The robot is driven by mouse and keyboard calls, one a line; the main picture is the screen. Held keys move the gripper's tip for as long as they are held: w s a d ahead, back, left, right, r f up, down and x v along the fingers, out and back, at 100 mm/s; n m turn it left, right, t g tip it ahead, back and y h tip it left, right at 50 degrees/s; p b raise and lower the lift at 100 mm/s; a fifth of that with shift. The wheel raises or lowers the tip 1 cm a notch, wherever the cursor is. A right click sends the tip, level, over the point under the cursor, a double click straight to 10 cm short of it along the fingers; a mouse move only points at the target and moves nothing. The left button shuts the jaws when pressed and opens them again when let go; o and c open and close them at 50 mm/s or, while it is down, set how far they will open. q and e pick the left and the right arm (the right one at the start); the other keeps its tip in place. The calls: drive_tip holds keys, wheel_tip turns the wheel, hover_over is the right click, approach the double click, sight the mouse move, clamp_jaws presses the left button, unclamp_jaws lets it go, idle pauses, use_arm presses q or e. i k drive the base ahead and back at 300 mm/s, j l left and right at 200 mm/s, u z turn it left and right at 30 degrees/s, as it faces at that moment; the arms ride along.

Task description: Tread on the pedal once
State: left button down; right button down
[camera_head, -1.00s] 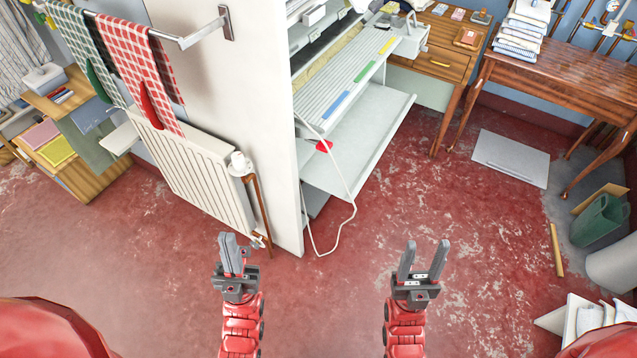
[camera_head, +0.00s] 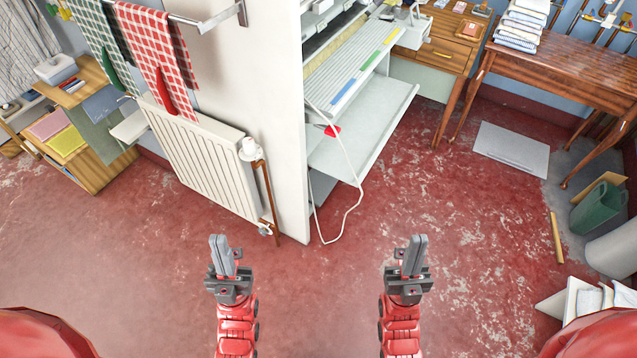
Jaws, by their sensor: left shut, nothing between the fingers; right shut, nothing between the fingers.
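The white ironer (camera_head: 362,125) stands just behind the end of the white wall, with a slatted top and a wide pale shelf below. A small red part (camera_head: 332,130) shows at its near end, and a white cord hangs to the floor. I cannot clearly make out a pedal; the ironer's low part is mostly hidden by the shelf and the wall. My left gripper (camera_head: 221,242) is shut and empty over bare floor, left of the wall's end. My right gripper (camera_head: 417,242) is shut and empty over bare floor, nearer than the ironer. Both are apart from it.
The white wall (camera_head: 275,110) carries a radiator (camera_head: 200,150) and a towel rail with checked cloths. A flat grey plate (camera_head: 511,150) lies on the floor at right. A green can (camera_head: 597,208) and a box of cloths (camera_head: 590,302) stand right. The red floor in front is open.

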sight(321, 184)
drive_tip(key=i+l+u, duration=0.15)
drive_tip(key=u, duration=0.2)
drive_tip(key=i+l+u, duration=0.2)
drive_tip(key=u, duration=0.2)
drive_tip(key=i+l+u, duration=0.1)
drive_tip(key=u, duration=0.25)
drive_tip(key=i+l, duration=0.1)
drive_tip(key=l, duration=0.2)
drive_tip(key=i+l+u, duration=0.1)
drive_tip(key=l, duration=0.25)
drive_tip(key=i+l, duration=0.15)
drive_tip(key=l, duration=0.2)
drive_tip(key=i+l, duration=0.1)
drive_tip(key=l, duration=0.2)
drive_tip(key=u, duration=0.05)
